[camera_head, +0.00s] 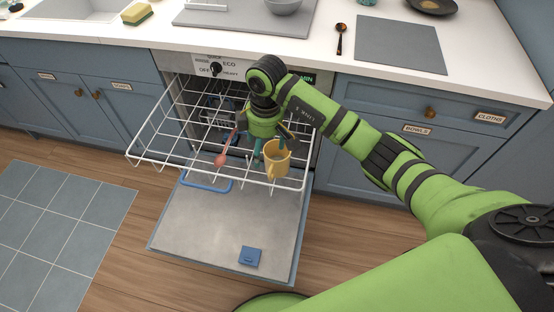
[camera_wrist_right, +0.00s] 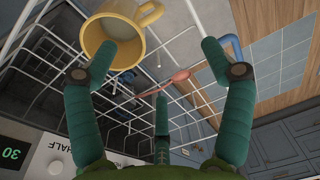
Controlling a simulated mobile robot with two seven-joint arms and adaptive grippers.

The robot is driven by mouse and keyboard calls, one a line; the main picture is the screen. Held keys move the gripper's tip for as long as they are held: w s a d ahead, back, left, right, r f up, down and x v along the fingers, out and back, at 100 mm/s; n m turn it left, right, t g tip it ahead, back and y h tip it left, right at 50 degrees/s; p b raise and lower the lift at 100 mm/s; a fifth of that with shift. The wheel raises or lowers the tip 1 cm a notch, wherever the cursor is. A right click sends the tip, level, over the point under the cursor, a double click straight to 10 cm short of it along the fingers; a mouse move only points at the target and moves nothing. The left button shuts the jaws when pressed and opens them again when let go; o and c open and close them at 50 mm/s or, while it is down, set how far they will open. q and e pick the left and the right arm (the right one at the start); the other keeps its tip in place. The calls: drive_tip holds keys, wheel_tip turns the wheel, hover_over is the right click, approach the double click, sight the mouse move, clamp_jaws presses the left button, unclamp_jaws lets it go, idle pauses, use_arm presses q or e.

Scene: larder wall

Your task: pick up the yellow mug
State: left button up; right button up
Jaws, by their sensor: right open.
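The yellow mug (camera_head: 279,166) is at the front right part of the pulled-out white dish rack, with its handle toward the left. In the right wrist view the mug (camera_wrist_right: 97,36) is at the upper left, partly cut off by the top edge. My right gripper (camera_head: 268,149) is open over the rack, right at the mug. In the right wrist view one teal fingertip of this gripper (camera_wrist_right: 157,58) overlaps the mug; I cannot tell whether it touches. The other fingers are apart from it. My left gripper is not in view.
The white wire rack (camera_head: 152,147) surrounds the mug, above the open dishwasher door (camera_head: 205,226). A pink utensil (camera_head: 221,160) and a blue-framed item (camera_head: 206,186) are left of the mug. A blue square (camera_head: 250,257) lies on the door. The counter (camera_head: 318,68) overhangs behind.

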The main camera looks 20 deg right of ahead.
sight(271, 165)
drive_tip(key=shift+d+f+m+h, duration=0.2)
drive_tip(key=shift+d+h, duration=0.05)
drive_tip(key=shift+d, duration=0.2)
drive_tip(key=shift+d+f+m+h, duration=0.2)
drive_tip(key=shift+d+h, duration=0.05)
drive_tip(key=shift+d, duration=0.15)
drive_tip(key=f, duration=0.2)
drive_tip(key=s+f+p, duration=0.1)
drive_tip(key=f, duration=0.2)
drive_tip(key=shift+s+f, duration=0.1)
drive_tip(key=shift+s, duration=0.1)
drive_tip(key=shift+f, duration=0.4)
drive_tip(key=shift+c, duration=0.4)
